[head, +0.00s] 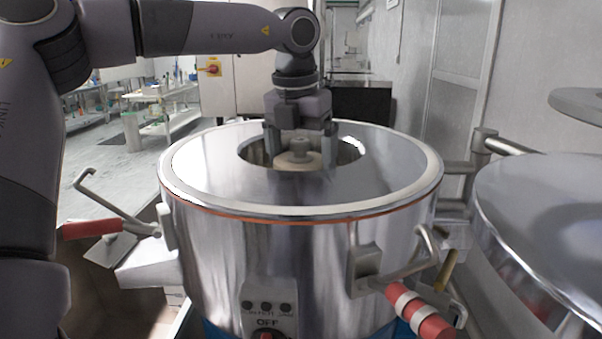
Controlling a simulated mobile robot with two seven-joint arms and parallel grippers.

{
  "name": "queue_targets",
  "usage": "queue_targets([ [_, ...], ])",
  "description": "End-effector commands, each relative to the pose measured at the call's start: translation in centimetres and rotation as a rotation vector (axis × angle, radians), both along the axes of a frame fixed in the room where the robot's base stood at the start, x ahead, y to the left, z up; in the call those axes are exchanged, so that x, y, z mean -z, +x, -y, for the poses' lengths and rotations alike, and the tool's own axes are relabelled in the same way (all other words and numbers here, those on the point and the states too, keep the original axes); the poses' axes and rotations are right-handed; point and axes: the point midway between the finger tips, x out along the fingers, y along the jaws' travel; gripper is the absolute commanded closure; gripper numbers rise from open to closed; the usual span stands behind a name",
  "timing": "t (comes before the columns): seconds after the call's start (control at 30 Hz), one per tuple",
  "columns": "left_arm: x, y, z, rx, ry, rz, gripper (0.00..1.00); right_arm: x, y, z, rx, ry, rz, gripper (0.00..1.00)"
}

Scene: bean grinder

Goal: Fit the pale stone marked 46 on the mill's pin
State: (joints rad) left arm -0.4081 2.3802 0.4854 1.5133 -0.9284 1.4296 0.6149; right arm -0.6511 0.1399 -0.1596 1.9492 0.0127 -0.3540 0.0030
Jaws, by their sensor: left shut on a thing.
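The mill is a large shiny steel drum (225,245) with a wide, flat top ring and a round opening in its middle. My left gripper (300,148) points down into this opening. It is shut on a pale stone (297,161), a round beige piece with a raised knob on top, with one finger at each side. The stone sits at the level of the opening, and its lower part is hidden by the near rim. No marking can be read on it. The pin is hidden, so I cannot tell whether the stone touches it. My right gripper is not in view.
Red-handled clamps stick out at the mill's left (92,229) and front right (424,314). A round steel lid (545,215) stands close on the right. A control panel with an OFF label (268,307) is on the mill's front. Benches (172,120) are far behind.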

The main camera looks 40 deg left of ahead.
Motion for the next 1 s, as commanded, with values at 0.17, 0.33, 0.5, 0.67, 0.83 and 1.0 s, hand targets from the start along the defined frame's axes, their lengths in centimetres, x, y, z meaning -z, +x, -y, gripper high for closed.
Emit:
queue_targets([
  [0.17,2.6,0.0,0.0,0.001,-0.001,-0.001,0.6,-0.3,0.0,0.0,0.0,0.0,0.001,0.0],
  [0.33,3.4,0.0,0.0,0.001,0.0,0.002,0.6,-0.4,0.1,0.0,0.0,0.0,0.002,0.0],
  [0.5,3.4,0.0,0.0,0.0,0.0,0.002,0.6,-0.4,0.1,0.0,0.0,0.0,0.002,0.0],
  [0.67,3.7,0.0,0.0,0.001,0.0,-0.001,0.0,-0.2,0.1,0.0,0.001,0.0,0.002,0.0],
  [0.83,3.6,0.0,0.0,0.001,0.0,-0.001,0.0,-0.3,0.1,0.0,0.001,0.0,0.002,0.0],
  [1.0,2.6,-0.1,0.0,0.0,0.002,0.002,0.0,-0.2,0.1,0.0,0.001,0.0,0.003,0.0],
])
